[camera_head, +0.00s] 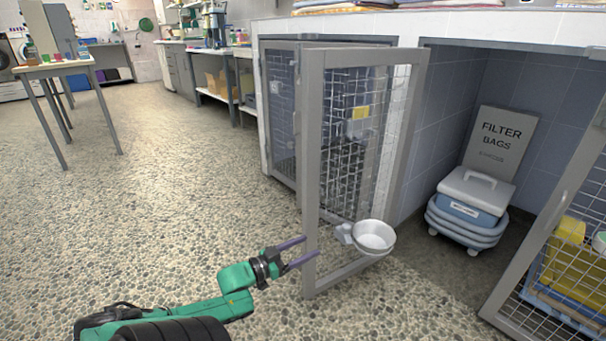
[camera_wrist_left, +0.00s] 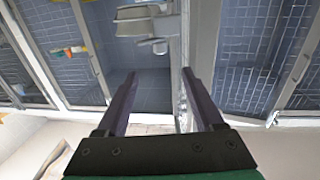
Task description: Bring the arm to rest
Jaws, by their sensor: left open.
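My left gripper (camera_head: 301,251) is open, its two dark fingers pointing right at the lower part of the open kennel door (camera_head: 313,178). In the left wrist view my left gripper (camera_wrist_left: 163,95) shows both fingers spread, with the edge of a grey door frame (camera_wrist_left: 186,60) between or just beyond them. I cannot tell whether the fingers touch the frame. My green left arm comes in from the bottom left in the head view. My right gripper is not in view.
A metal bowl (camera_head: 374,237) hangs on the door. Inside the open kennel stand stacked tubs (camera_head: 466,215) and a "FILTER BAGS" board (camera_head: 499,143). Another mesh door (camera_head: 560,240) stands at right. A table (camera_head: 53,67) is at far left. Pebbled floor (camera_head: 170,190) left of the door is clear.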

